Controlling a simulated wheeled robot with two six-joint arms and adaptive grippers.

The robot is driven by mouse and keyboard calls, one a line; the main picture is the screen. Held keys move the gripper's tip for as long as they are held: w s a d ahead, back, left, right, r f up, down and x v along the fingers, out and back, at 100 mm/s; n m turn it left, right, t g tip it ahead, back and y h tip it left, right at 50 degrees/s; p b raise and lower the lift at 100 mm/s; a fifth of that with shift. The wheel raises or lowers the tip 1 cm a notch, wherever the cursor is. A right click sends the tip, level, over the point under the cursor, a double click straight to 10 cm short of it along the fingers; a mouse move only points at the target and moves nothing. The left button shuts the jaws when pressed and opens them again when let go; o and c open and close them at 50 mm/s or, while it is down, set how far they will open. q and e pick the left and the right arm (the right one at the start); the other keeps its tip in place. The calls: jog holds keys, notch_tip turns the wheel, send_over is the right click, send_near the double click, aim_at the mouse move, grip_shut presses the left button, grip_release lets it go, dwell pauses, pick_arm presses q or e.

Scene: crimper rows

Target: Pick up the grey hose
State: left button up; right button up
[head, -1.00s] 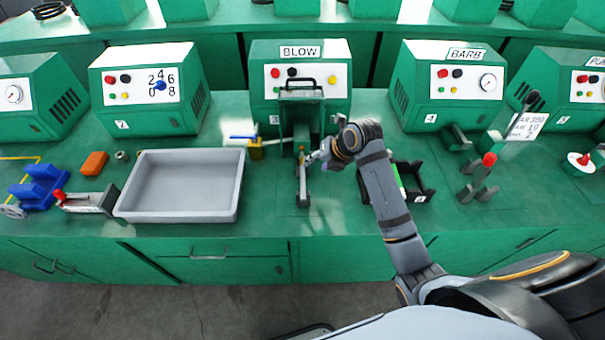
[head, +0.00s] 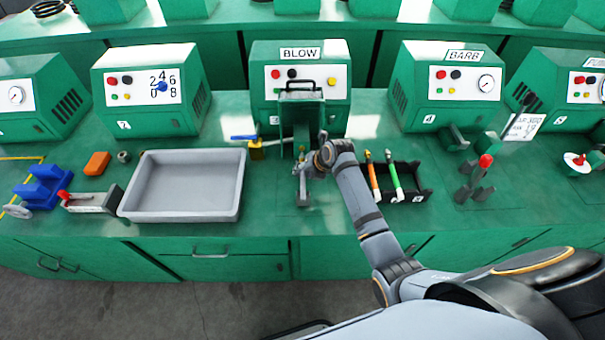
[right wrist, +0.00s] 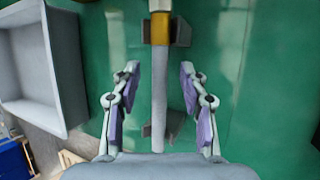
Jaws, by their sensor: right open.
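The grey hose (right wrist: 160,100) runs lengthwise up the middle of the right wrist view, with a brass-coloured fitting (right wrist: 160,28) at its far part. It rests on small grey supports. My right gripper (right wrist: 160,74) is open, with one finger on each side of the hose and a gap to each. In the head view the gripper (head: 305,170) is over the bench in front of the BLOW machine (head: 262,75). The gripper hides much of the hose (head: 303,194) there. My left gripper is not in view.
A grey tray (head: 180,214) stands to the left on the bench. A black holder (head: 421,190) with an orange hose (head: 373,180) and a green hose (head: 395,180) is to the right. A yellow valve with a blue handle (head: 256,150) is close by on the left.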

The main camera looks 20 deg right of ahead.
jog(key=shift+f, duration=0.25)
dwell(0.3)
grip_shut()
